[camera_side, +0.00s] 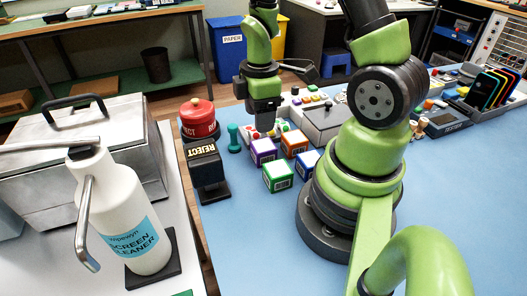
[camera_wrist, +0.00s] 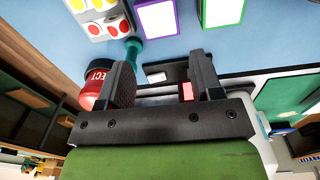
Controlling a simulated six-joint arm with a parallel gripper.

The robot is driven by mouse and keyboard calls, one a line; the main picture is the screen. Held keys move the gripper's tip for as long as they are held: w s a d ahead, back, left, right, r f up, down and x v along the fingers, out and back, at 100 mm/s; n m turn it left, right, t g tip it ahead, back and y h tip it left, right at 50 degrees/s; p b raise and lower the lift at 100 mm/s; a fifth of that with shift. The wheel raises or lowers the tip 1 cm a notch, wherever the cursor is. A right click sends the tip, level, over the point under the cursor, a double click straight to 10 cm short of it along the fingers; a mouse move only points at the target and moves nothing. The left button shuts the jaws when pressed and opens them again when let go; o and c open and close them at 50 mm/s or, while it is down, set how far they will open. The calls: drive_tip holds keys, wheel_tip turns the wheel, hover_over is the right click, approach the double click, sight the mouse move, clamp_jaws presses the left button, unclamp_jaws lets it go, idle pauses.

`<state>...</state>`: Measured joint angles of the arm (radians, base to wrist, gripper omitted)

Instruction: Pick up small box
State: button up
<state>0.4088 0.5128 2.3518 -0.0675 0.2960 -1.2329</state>
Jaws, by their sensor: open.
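Several small boxes with white labels sit on the blue table in the side view: a purple box (camera_side: 263,151), an orange box (camera_side: 294,143), a green box (camera_side: 278,176) and a blue box (camera_side: 307,164). The purple box (camera_wrist: 156,17) and green box (camera_wrist: 222,11) also show at the top of the wrist view, cut by its edge. My gripper (camera_side: 265,124) points down just above and behind the purple box. In the wrist view my gripper (camera_wrist: 162,72) has its fingers apart, with no box between them.
A red reject container (camera_side: 197,118), a black REJECT sign (camera_side: 205,165) and a teal dumbbell-shaped item (camera_side: 234,138) stand left of the boxes. A screen cleaner bottle (camera_side: 122,215) stands at left. The front blue table (camera_side: 240,250) is clear.

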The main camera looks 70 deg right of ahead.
sight(263, 145)
drive_tip(key=shift+s+d+f, duration=0.1)
drive_tip(key=shift+s+f, duration=0.05)
drive_tip(key=shift+f, duration=0.4)
drive_tip(key=shift+s+d+f, duration=0.1)
drive_tip(key=shift+d+f, duration=0.05)
drive_tip(key=shift+f, duration=2.35)
drive_tip(key=shift+d+f, duration=0.1)
drive_tip(key=shift+f, duration=2.35)
drive_tip(key=shift+c, duration=0.4)
drive_tip(key=c, duration=0.5)
drive_tip(key=shift+r, duration=0.1)
